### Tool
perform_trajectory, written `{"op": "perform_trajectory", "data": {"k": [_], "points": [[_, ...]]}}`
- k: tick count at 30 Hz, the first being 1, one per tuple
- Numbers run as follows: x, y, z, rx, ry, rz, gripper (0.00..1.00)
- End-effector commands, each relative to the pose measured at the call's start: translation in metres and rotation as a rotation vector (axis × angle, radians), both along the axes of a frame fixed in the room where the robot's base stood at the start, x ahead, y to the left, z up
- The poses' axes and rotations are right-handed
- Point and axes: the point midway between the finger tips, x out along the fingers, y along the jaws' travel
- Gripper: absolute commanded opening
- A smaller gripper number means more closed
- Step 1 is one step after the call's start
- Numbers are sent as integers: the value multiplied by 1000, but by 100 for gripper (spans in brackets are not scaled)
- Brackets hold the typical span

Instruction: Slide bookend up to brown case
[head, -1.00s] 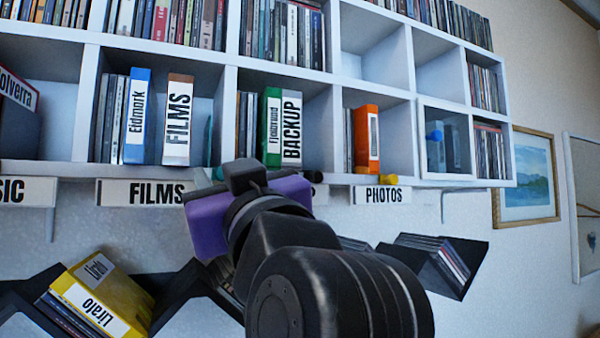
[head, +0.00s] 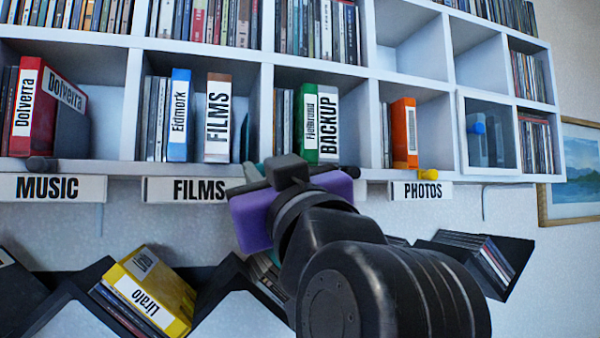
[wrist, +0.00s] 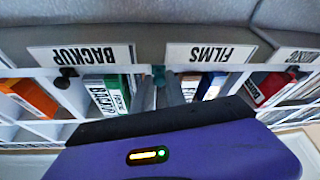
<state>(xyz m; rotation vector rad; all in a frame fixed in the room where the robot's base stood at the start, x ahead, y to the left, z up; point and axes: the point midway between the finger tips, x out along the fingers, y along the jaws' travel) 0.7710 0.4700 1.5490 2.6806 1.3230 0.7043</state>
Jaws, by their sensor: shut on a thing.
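The brown case (head: 218,118), labelled FILMS, stands upright in the films compartment, right of a blue case (head: 179,115). The bookend is a teal piece (head: 246,130) to the right of the brown case, with a narrow gap between them in the head view. Its teal end also shows in the wrist view (wrist: 158,73). My gripper (wrist: 161,92) is shut on the bookend at the front of the shelf. In the head view my wrist hides the fingertips and part of the bookend. The brown case (wrist: 189,86) appears upside down in the wrist view.
A divider stands right of the bookend, then a green BACKUP case (head: 306,125). An orange case (head: 403,135) is further right. Label plates such as FILMS (head: 190,190) line the shelf's front edge. A yellow case (head: 150,290) lies tilted on the black lower rack.

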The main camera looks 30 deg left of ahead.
Motion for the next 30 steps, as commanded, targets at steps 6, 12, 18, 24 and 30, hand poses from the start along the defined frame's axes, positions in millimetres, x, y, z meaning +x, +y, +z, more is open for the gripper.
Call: {"op": "perform_trajectory", "data": {"k": [6,12,18,24,30], "points": [[0,0,-1,-1,1,0,0],[0,0,-1,-1,1,0,0],[0,0,-1,-1,1,0,0],[0,0,-1,-1,1,0,0],[-20,18,0,-3,0,2,0]]}}
